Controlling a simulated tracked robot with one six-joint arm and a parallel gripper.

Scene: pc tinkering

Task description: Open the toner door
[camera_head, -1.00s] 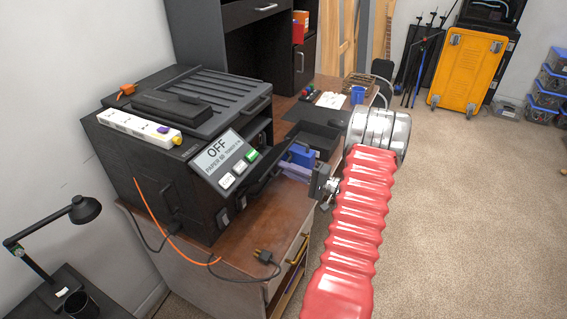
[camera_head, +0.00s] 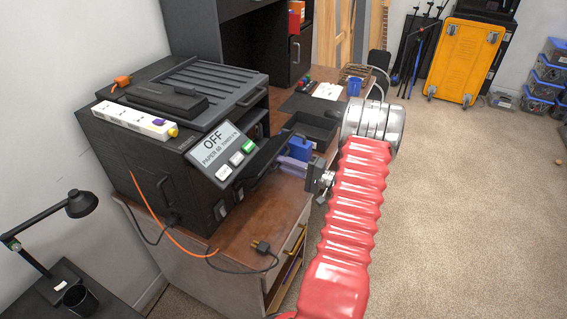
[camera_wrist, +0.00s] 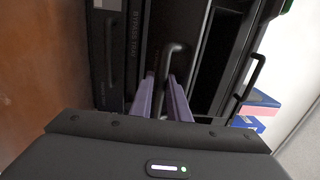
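The black printer (camera_head: 150,172) stands on a wooden cabinet, its panel (camera_head: 222,152) reading "OFF" with paper and toner lines. In the wrist view, a dark front panel (camera_wrist: 187,35) carries a grey bar handle (camera_wrist: 172,48); its small lettering is too dim to read, so I cannot be sure it is the toner door. It looks shut. My gripper (camera_wrist: 161,80) is open, its two purple fingers on either side of that handle with gaps visible.
A panel marked "BYPASS TRAY" (camera_wrist: 133,35) lies left of the handle, and another handle (camera_wrist: 250,80) is at right. A black tray (camera_head: 312,128) and blue cup (camera_head: 355,86) are on the wooden top. A power strip (camera_head: 135,119) lies on the printer.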

